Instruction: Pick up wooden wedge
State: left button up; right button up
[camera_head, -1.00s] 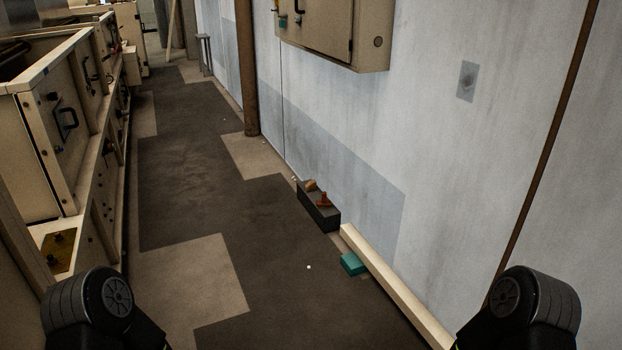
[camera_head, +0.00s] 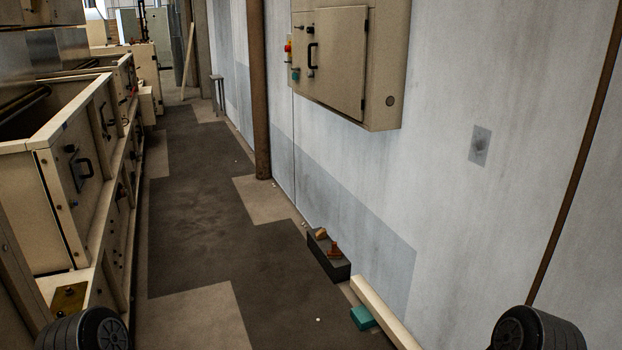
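A dark block or box (camera_head: 329,259) stands on the floor against the right wall. Two small brown pieces rest on its top. The farther one is a light-brown, wedge-like piece (camera_head: 320,233), which looks like the wooden wedge. The nearer one is an orange-brown piece (camera_head: 334,249) with an upright part; its exact shape is too small to tell. Only dark round parts of my two arms show at the bottom left and bottom right corners. Neither gripper is in view, and both arm parts are far from the block.
A long pale beam (camera_head: 385,315) lies along the wall foot, with a teal block (camera_head: 363,317) beside it. Hopper machines (camera_head: 75,190) line the left side. A wall cabinet (camera_head: 345,65) and a brown post (camera_head: 257,90) are on the right. The aisle floor (camera_head: 205,200) between is clear.

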aim_at(321, 235)
jog(key=i+j+u, duration=0.1)
jog(key=i+u, duration=0.2)
jog(key=i, duration=1.85)
jog(key=i+j+z, duration=0.15)
jog(key=i+z, duration=0.35)
jog(key=i+j+z, duration=0.3)
jog(key=i+z, duration=0.15)
jog(key=i+j+z, duration=0.95)
jog(key=j, duration=0.25)
jog(key=i+j+z, duration=0.1)
jog(key=j+z, duration=0.4)
jog(key=j, duration=0.15)
